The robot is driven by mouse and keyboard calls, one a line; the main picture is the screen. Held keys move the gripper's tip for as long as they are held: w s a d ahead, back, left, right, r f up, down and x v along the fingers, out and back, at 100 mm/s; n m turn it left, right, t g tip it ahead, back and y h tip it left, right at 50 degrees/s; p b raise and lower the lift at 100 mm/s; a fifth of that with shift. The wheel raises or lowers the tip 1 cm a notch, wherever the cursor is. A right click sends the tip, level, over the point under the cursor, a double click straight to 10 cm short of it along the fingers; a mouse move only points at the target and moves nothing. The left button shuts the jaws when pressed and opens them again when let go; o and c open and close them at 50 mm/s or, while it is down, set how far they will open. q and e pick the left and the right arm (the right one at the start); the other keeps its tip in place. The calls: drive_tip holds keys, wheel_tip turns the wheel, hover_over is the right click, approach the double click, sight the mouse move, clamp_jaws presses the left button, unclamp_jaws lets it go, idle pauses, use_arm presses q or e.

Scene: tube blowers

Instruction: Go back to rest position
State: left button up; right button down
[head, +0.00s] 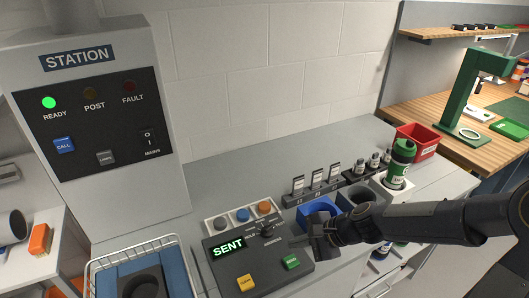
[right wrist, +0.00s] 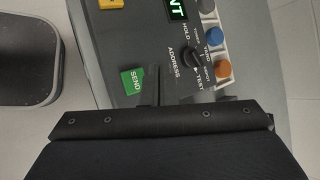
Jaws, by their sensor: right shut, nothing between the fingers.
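My right gripper (head: 296,243) reaches in from the right in the head view, over the right part of the dark control panel (head: 225,283). Its fingers are shut with nothing between them. In the right wrist view the shut fingers (right wrist: 156,78) lie beside the green SEND button (right wrist: 132,82) and the black address knob (right wrist: 191,58); whether they touch the panel I cannot tell. The panel display (head: 228,247) reads SENT. My left gripper is in neither view.
The grey station box (head: 110,190) stands at left with its green READY lamp (head: 49,103) lit. A wire basket (head: 103,265) is at bottom left. Near my right arm are a blue bin (head: 318,207), a green-capped carrier (head: 401,155) and a red bin (head: 418,139).

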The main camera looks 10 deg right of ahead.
drive_tip(key=s+d+r+n+h, duration=0.1)
drive_tip(key=s+d+r+n, duration=0.1)
drive_tip(key=s, duration=0.5)
drive_tip(key=s+d+r+n+h, duration=0.2)
drive_tip(key=s+r+n, duration=0.3)
drive_tip(key=s+n, duration=0.1)
drive_tip(key=s+d+r+n+t+h, duration=0.1)
drive_tip(key=s+d+r+n, duration=0.1)
drive_tip(key=s+n, duration=0.3)
drive_tip(key=s+r, duration=0.1)
drive_tip(key=s, duration=0.2)
drive_tip(key=shift+s+d+r, duration=0.2)
drive_tip(key=shift+s+r, duration=0.1)
drive_tip(key=shift+r, duration=0.05)
